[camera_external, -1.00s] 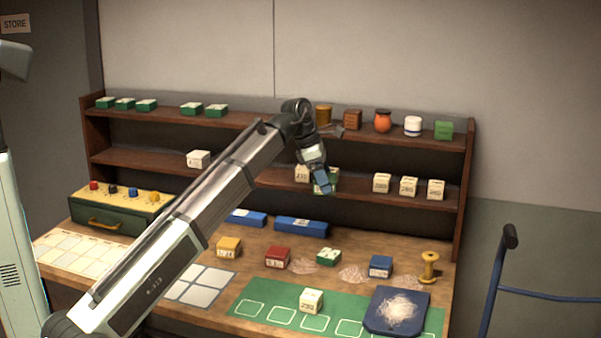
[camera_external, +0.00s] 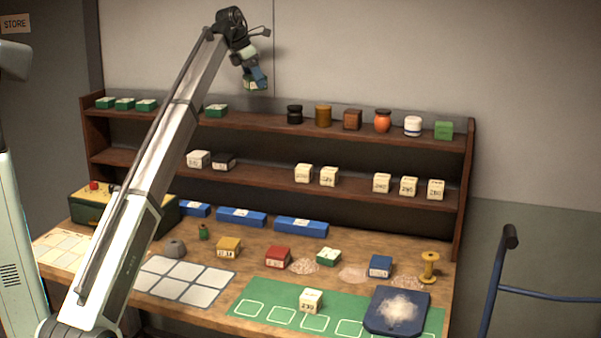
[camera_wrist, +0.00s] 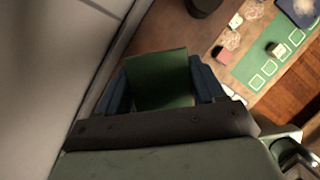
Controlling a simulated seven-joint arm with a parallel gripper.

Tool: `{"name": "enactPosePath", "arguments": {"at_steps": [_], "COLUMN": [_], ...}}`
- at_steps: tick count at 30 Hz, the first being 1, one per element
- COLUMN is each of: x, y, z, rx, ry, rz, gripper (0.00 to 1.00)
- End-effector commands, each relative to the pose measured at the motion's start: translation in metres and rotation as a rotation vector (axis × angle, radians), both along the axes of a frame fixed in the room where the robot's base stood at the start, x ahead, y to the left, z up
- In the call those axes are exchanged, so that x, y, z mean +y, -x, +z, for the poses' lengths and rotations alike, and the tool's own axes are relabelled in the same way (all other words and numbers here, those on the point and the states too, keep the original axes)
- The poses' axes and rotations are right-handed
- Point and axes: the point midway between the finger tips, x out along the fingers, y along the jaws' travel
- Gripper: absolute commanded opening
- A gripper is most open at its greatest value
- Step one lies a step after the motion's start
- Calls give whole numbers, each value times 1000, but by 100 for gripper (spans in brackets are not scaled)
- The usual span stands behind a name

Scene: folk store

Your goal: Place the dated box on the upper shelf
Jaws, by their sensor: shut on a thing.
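My gripper (camera_external: 254,74) is raised above the upper shelf (camera_external: 262,121), left of the black jar. Its blue fingers are shut on a green-and-cream box (camera_external: 256,85), which hangs tilted and clear of the board. In the wrist view the green face of this box (camera_wrist: 160,78) fills the space between the blue fingers. I cannot read a date on it. Similar green boxes stand at the left of the upper shelf, among them one just left of the gap (camera_external: 216,110). My arm hides part of that row.
The upper shelf has a bare stretch between that green box and the black jar (camera_external: 294,114). Several jars and blocks stand to its right. The lower shelf (camera_external: 265,170) holds cream boxes and a dark one. The bench below carries coloured boxes and a green mat (camera_external: 262,318).

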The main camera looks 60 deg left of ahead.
Motion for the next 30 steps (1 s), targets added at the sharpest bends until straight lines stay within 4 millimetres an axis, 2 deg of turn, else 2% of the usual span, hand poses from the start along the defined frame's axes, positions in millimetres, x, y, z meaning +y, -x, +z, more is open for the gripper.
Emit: {"name": "enactPosePath", "arguments": {"at_steps": [1, 3, 7, 11, 19, 26, 30], "x": [14, 25, 36, 38, 37, 37, 37], "y": [2, 6, 9, 11, 11, 11, 11], "z": [3, 4, 2, -8, -50, -66, -84], "rx": [0, -1, -1, 0, 0, 0, 0], "ry": [0, 0, 1, 1, 1, 0, 1], "rz": [6, 13, 18, 19, 18, 18, 19], "gripper": [36, 36, 36, 36, 36, 36, 36]}}
